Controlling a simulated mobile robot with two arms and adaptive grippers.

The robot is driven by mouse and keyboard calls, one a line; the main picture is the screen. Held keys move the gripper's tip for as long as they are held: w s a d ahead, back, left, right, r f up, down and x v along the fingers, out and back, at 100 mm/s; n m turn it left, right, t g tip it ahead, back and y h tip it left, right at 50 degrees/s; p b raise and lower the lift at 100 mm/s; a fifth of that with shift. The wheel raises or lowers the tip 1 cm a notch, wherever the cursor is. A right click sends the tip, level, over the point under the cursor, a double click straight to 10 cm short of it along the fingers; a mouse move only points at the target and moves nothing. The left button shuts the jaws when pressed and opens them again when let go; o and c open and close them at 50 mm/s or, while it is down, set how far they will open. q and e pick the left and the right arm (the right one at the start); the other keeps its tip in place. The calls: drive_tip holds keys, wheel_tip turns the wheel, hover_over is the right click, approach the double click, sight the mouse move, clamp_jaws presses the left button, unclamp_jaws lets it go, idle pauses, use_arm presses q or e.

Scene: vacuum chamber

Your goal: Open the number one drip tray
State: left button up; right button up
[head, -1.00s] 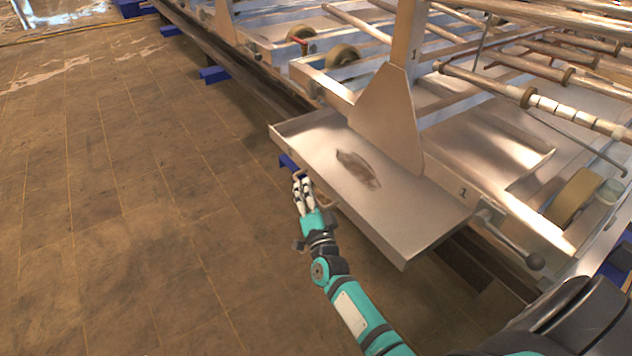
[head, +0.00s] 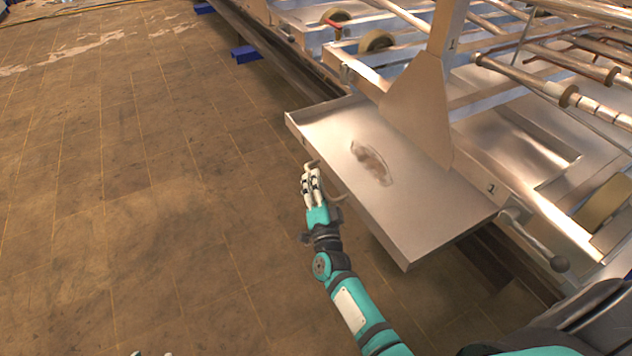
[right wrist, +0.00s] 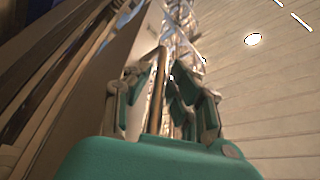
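The number one drip tray (head: 400,215) is a shallow metal tray that sticks out from the side of the chamber frame, with a dark brown stain on its floor. A thin bent handle (head: 338,196) is on its outer front edge. My right gripper (head: 311,178) is at this handle, shut around it. In the right wrist view the handle bar (right wrist: 157,92) runs between the fingers of my right gripper (right wrist: 163,85), partly hidden by them. Only the pale tips of my left gripper (head: 152,353) show at the bottom edge, too little to tell its state.
A metal post with a wide foot plate (head: 415,112) rises behind the tray. Rollers and rods fill the frame behind. The tiled floor (head: 150,220) to the left is clear.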

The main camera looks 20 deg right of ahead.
drive_tip(key=shift+s, duration=0.1)
drive_tip(key=v, duration=1.1)
drive_tip(key=shift+s, duration=0.4)
drive_tip(key=shift+a+f, duration=0.1)
drive_tip(key=shift+a, duration=0.05)
